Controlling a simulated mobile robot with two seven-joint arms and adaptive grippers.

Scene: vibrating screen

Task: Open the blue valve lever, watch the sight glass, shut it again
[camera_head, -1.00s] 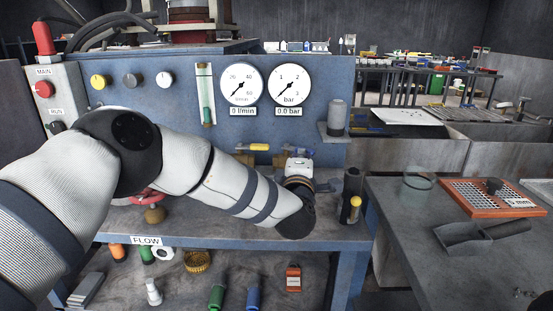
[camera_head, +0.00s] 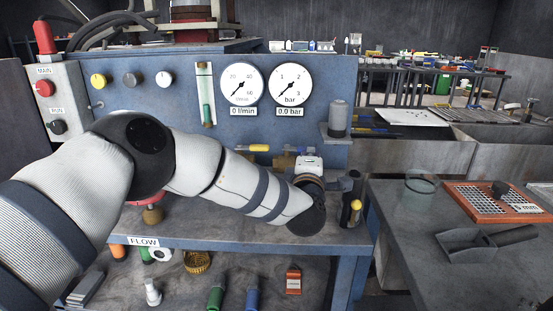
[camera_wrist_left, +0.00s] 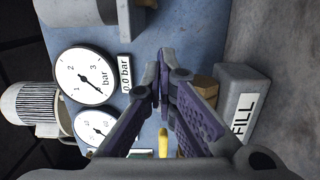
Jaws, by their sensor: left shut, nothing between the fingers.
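The sight glass (camera_head: 205,95) is an upright tube on the blue panel, with a green part low inside. My left gripper (camera_wrist_left: 160,75) is shut and empty in the left wrist view, beside a brass fitting (camera_wrist_left: 206,88) and a grey block marked FILL (camera_wrist_left: 240,105). In the head view my left forearm and wrist cover much of the bench around the valves, and the gripper's fingertips are hard to make out. I cannot clearly make out the blue valve lever; a yellow lever (camera_head: 259,148) shows above my forearm. My right gripper is not in view.
The dials (camera_head: 241,84) and (camera_head: 290,85) read 0 l/min and 0.0 bar. A dark cylinder with a yellow part (camera_head: 354,208) stands at the bench's right end. A side table (camera_head: 420,240) holds a scoop (camera_head: 470,245) and an orange-framed sieve (camera_head: 495,200).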

